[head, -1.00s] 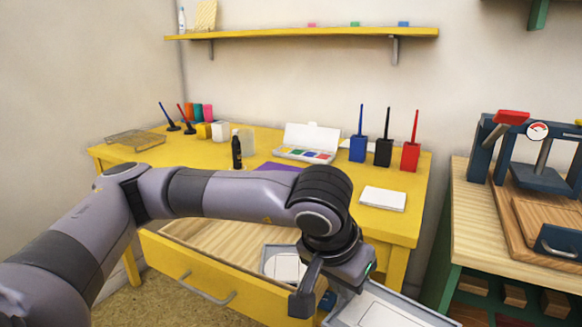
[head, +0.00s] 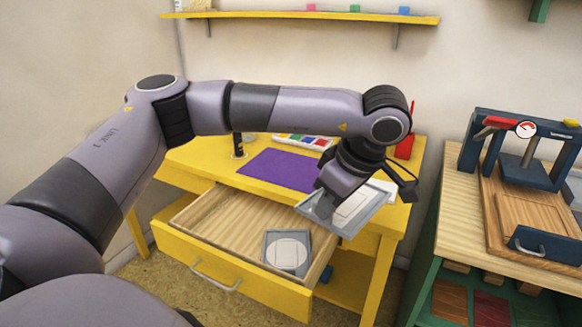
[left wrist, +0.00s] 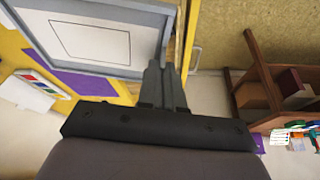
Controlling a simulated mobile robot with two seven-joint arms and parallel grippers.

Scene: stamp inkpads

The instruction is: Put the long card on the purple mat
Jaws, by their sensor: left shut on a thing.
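The long card, a grey-framed panel with a white oblong (head: 352,208), hangs tilted in the air in front of the desk's right part. It also fills the upper left of the left wrist view (left wrist: 92,38). My left gripper (head: 325,205) is shut on its left edge; its fingers also show in the left wrist view (left wrist: 163,72). The purple mat (head: 275,170) lies flat on the yellow desk, left of and behind the card. It is partly hidden by the card in the left wrist view (left wrist: 82,83). My right gripper is not in view.
The yellow drawer (head: 225,275) stands open below, with a grey-framed card with a round white shape (head: 287,252) inside. A paint box (head: 303,141), a black bottle (head: 238,145) and a white pad (head: 384,187) are on the desk. A press (head: 525,155) stands at right.

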